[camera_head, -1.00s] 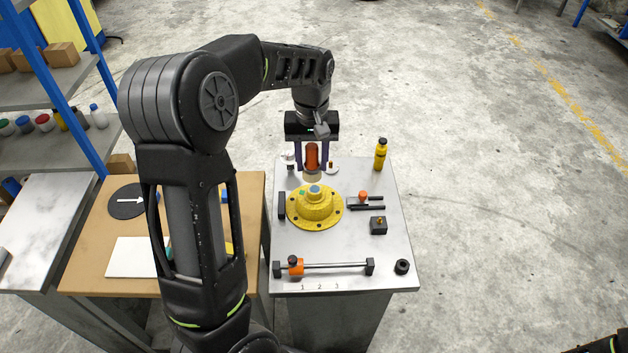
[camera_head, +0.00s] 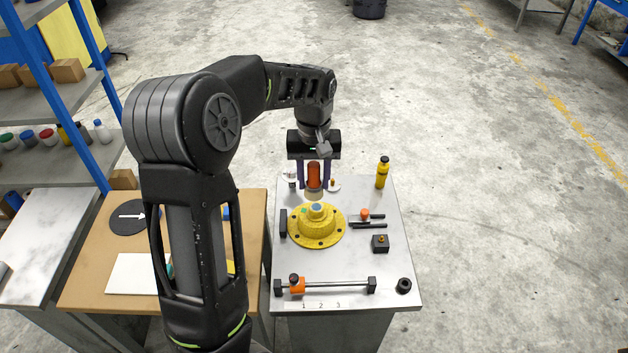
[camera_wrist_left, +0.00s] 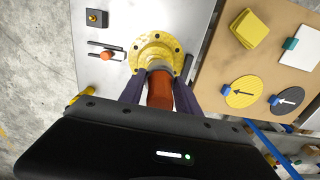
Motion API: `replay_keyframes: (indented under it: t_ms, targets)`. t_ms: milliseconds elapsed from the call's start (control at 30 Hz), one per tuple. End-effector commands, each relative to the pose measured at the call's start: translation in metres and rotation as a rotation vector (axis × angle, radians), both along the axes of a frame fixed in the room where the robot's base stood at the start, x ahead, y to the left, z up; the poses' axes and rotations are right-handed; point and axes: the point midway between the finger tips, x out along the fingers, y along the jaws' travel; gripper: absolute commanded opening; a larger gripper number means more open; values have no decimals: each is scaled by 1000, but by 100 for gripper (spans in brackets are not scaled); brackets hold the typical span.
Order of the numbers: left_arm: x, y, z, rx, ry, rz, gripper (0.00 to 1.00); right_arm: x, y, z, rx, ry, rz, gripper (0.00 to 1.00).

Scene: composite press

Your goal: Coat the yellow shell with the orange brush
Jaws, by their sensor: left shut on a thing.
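The yellow shell (camera_head: 329,237), a flanged dome with bolt holes and a blue-grey top, sits on the grey metal table; it also shows in the left wrist view (camera_wrist_left: 151,48). My left gripper (camera_head: 314,186) is shut on the orange brush (camera_head: 314,174), held upright with its pale bristle end down. The bristles are at the shell's far side, close to its top; I cannot tell whether they touch. In the left wrist view the brush (camera_wrist_left: 159,90) sits between the fingers and overlaps the shell's near edge. My right gripper is not in view.
A yellow bottle (camera_head: 382,173) stands at the table's back right. A bar with an orange slider (camera_head: 297,286) runs along the front. A small dark block (camera_head: 380,244) and a black ring (camera_head: 404,286) are on the right. A brown table (camera_head: 85,270) adjoins on the left.

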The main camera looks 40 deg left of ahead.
Motion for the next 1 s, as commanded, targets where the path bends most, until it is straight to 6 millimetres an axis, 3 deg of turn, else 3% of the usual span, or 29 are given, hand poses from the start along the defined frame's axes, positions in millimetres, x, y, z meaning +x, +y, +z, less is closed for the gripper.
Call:
replay_keyframes:
  t_ms: [500, 1000]
  targets:
    - [0, 0, -54, -1, -1, 0, 0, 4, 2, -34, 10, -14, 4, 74]
    - [0, 0, -58, -1, -1, 0, 0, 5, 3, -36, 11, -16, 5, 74]
